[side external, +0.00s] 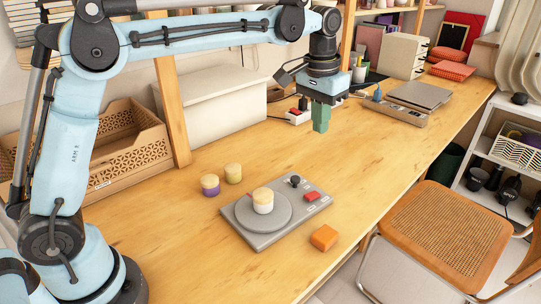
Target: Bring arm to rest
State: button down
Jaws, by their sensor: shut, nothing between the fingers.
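My arm reaches across the top of the side external view, with my gripper (321,122) pointing down above the wooden table (385,160). The green fingers are shut together with nothing between them. They hang apart from the things on the table. Below and to the left of the gripper is a grey turntable-like device (253,234) with a round plate, a black knob and a red block. A small white jar with a tan lid (263,203) stands on its plate.
A purple jar (210,186) and a yellowish jar (233,173) stand left of the device. An orange block (323,237) lies near the front edge. A wooden crate (125,156), a cream box (215,105) and a shelf post (172,110) stand behind. A grey scale-like device (393,112) sits right.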

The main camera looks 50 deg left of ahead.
jog(key=s+a+f+t, duration=0.3)
jog(key=s, duration=0.7)
jog(key=s+a+f+t, duration=0.3)
jog(key=s+a, duration=0.1)
jog(key=s, duration=0.6)
jog(key=w+d+r+g, duration=0.25)
jog(key=w+r, duration=0.25)
jog(key=w, duration=0.3)
jog(key=g, duration=0.2)
send_over(309, 197)
jog(key=s+x, duration=0.1)
jog(key=x, duration=0.3)
jog(key=s+x, duration=0.1)
jog(key=x, duration=0.3)
jog(key=s+x, duration=0.1)
jog(key=x, duration=0.3)
jog(key=shift+a+f, duration=0.15)
jog(key=shift+f, duration=0.4)
jog(key=shift+s+f, duration=0.1)
jog(key=shift+f, duration=0.6)
jog(key=shift+s+f, duration=0.1)
jog(key=shift+f, duration=0.15)
